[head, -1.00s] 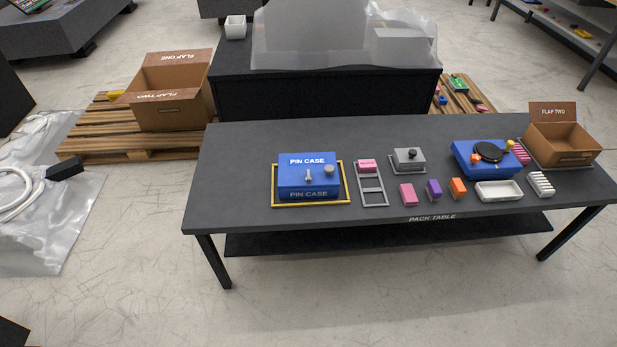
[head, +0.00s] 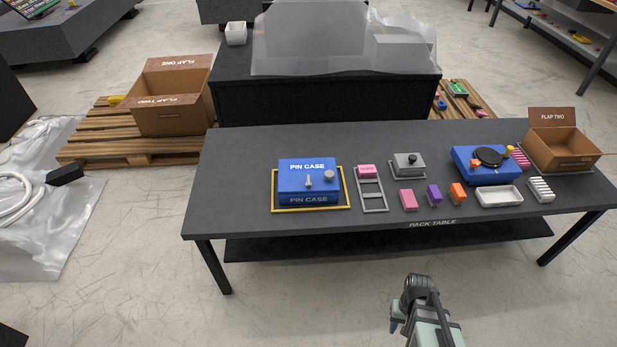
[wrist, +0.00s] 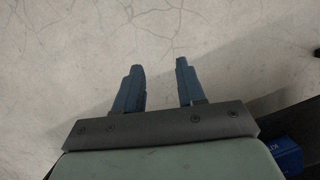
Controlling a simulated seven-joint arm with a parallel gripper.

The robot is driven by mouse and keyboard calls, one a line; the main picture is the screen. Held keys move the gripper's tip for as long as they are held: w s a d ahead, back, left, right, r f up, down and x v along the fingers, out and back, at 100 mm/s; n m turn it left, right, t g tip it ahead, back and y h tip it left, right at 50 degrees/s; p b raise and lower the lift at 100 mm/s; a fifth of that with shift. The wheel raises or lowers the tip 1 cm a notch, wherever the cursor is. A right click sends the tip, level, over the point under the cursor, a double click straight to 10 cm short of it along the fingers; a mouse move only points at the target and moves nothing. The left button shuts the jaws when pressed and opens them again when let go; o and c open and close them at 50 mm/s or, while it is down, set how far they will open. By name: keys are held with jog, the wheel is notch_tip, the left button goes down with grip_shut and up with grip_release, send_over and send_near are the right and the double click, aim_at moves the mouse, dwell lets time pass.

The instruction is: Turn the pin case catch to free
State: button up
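The pin case (head: 294,178) is a blue box lettered PIN CASE on its top and front. It sits inside a yellow frame (head: 275,209) on the left half of the pack table. A small metal catch (head: 308,181) stands on its top, with a round grey knob (head: 329,175) to the right. My gripper shows in the wrist view (wrist: 160,75) with its two fingers apart and nothing between them, over bare floor. In the head view my arm's end is in front of the table's near edge, apart from the case; its fingertips are not clear there.
On the dark pack table (head: 240,160), right of the case, are a grey rack (head: 372,203), a grey box (head: 408,166), small coloured blocks, a white tray (head: 499,197), a blue unit (head: 483,175) and a cardboard box (head: 560,153). The table's left end is clear.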

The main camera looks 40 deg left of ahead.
jog(key=w+a+r+n+t, duration=0.1)
jog(key=w+a+r, duration=0.35)
jog(key=a, duration=0.65)
notch_tip(320, 180, up, 31)
jog(key=n+t+y, duration=0.1)
jog(key=n, duration=0.1)
send_over(308, 180)
notch_tip(308, 180, down, 14)
jog(key=shift+w, duration=0.15)
jog(key=shift+c, duration=0.3)
grip_shut()
